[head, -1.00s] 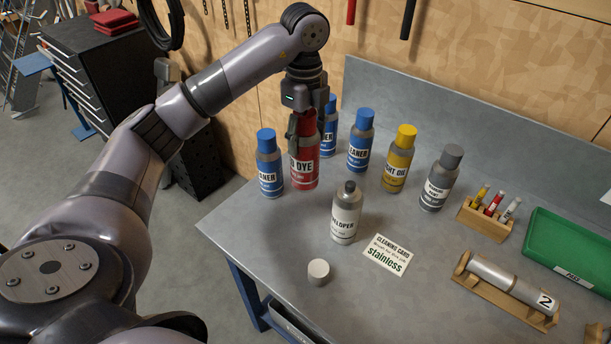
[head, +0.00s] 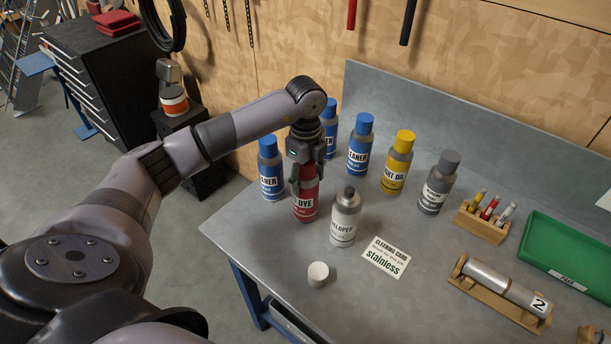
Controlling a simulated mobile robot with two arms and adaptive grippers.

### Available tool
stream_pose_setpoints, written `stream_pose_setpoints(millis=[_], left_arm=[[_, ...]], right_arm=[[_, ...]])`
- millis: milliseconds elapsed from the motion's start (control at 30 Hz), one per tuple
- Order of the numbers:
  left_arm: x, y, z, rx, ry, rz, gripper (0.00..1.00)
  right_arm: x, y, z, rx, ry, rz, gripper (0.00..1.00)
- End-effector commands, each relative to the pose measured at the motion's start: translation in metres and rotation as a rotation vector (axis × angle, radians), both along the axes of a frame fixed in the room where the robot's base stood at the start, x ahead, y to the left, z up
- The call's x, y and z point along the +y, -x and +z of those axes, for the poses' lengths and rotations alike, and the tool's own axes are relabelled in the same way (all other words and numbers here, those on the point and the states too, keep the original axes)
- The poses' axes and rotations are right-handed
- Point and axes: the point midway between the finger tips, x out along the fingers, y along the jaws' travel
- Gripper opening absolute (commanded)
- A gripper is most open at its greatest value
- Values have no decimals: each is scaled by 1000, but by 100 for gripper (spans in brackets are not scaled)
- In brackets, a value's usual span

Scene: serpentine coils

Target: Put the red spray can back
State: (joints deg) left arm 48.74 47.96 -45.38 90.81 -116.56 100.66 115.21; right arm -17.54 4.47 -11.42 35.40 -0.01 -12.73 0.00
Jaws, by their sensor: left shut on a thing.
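The red spray can (head: 305,204), labelled DYE, is upright in my left gripper (head: 307,168). The gripper comes from above and is shut around the can's upper part, hiding its top. The can is between a blue-capped cleaner can (head: 270,172) on its left and the uncapped white developer can (head: 345,218) on its right. Its base appears at or very close to the grey bench top (head: 430,260); I cannot tell whether it touches. My right gripper is not in view.
More blue-capped cans (head: 360,148) stand behind, with a yellow can (head: 397,165) and a grey can (head: 438,185) to the right. A loose white cap (head: 318,274) and a cleaning card (head: 386,257) lie in front. The bench's left front corner is clear.

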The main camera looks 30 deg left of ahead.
Motion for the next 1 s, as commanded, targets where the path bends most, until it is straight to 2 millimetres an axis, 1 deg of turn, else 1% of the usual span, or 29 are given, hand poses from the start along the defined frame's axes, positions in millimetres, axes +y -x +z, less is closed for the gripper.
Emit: stream_pose_setpoints(millis=[100,133,433,700,767,833,967,1000], left_arm=[[0,0,-2,-2,0,0,0],[0,0,-3,0,0,0,54],[0,0,-2,1,0,0,74],[0,0,-1,0,0,0,74],[0,0,1,0,0,0,74],[0,-1,4,-2,0,0,74],[0,-1,22,-6,-1,0,74],[0,-1,31,-6,0,0,74]], right_arm=[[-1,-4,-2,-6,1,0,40],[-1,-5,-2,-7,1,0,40],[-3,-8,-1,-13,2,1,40],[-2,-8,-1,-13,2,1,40],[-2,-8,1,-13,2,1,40],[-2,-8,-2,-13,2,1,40],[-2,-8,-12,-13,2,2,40],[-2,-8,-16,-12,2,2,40]])
